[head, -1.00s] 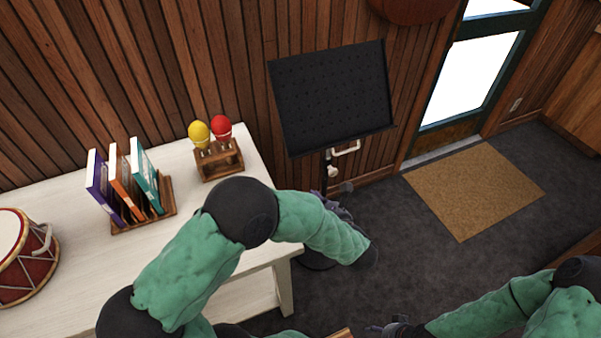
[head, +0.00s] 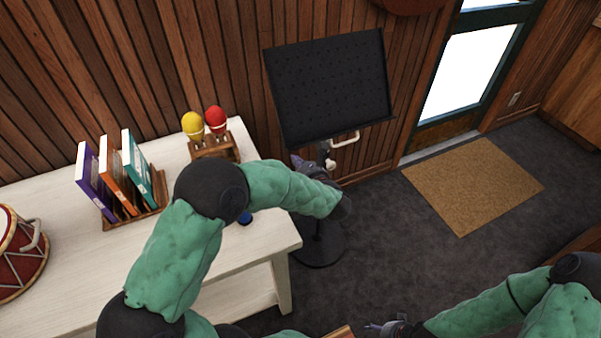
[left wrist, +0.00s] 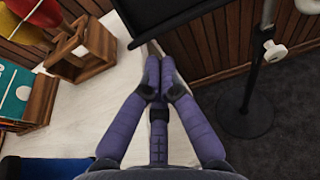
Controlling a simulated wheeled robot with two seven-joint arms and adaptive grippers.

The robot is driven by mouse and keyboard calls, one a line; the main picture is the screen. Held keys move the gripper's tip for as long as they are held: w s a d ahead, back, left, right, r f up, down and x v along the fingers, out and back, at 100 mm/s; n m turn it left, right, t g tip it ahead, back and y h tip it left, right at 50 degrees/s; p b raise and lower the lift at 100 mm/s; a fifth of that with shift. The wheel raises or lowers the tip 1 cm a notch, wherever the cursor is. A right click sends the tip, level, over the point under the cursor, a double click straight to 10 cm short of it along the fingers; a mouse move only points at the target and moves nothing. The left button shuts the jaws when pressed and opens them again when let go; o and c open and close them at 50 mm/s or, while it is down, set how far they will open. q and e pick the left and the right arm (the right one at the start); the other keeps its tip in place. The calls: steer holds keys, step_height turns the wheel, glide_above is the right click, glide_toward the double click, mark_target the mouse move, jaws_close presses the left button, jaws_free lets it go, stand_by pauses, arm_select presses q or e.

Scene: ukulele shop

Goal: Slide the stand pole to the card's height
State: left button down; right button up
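The music stand has a black perforated desk (head: 328,88); its round black base (head: 318,252) is on the floor beside the table. Its thin dark pole (left wrist: 258,65) shows in the left wrist view, with a white knob (left wrist: 274,51). My left gripper (head: 308,167) is just below the desk in the head view, partly hidden by my arm. In the wrist view its purple fingers (left wrist: 159,72) are drawn together, empty, with the pole apart to their right. My right gripper (head: 388,328) is small at the bottom edge; its fingers are unclear. I cannot make out a card.
The white table (head: 75,260) holds books in a wooden rack (head: 135,212), yellow and red maracas in a wooden holder (head: 215,146), a drum (head: 18,250) and a small blue item (head: 245,218). Open floor and a brown mat (head: 473,185) lie right of the stand.

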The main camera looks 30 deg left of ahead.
arm_select(q)
steer(key=shift+w+a+r, duration=0.1)
steer(key=shift+r, duration=0.15)
steer(key=shift+r, duration=0.85)
steer(key=shift+f, duration=0.1)
